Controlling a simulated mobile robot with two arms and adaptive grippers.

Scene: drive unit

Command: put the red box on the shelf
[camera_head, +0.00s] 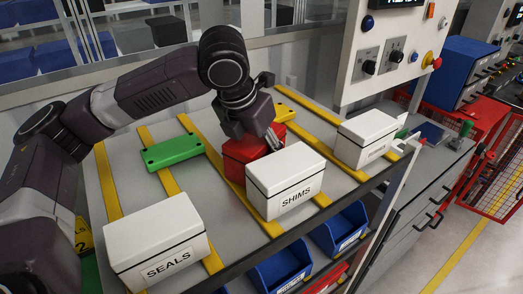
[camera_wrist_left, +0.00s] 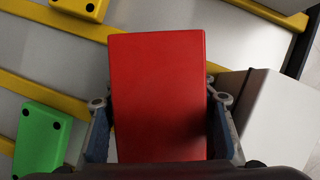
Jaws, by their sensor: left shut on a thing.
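The red box (camera_head: 238,152) is on the grey shelf top (camera_head: 118,170), behind the white SHIMS box. Its front right part is hidden by the SHIMS box in the head view. My left gripper (camera_head: 257,135) is over it and shut on it. In the left wrist view the red box (camera_wrist_left: 158,95) fills the space between the two fingers of my left gripper (camera_wrist_left: 160,130). I cannot tell whether the box touches the shelf top. My right gripper is not in view.
White boxes marked SHIMS (camera_head: 285,180) and SEALS (camera_head: 155,238) and another white box (camera_head: 366,138) stand along the front edge. A green block (camera_head: 174,151) lies left of the red box, a yellow block (camera_head: 284,112) behind it. Blue bins (camera_head: 280,268) sit below.

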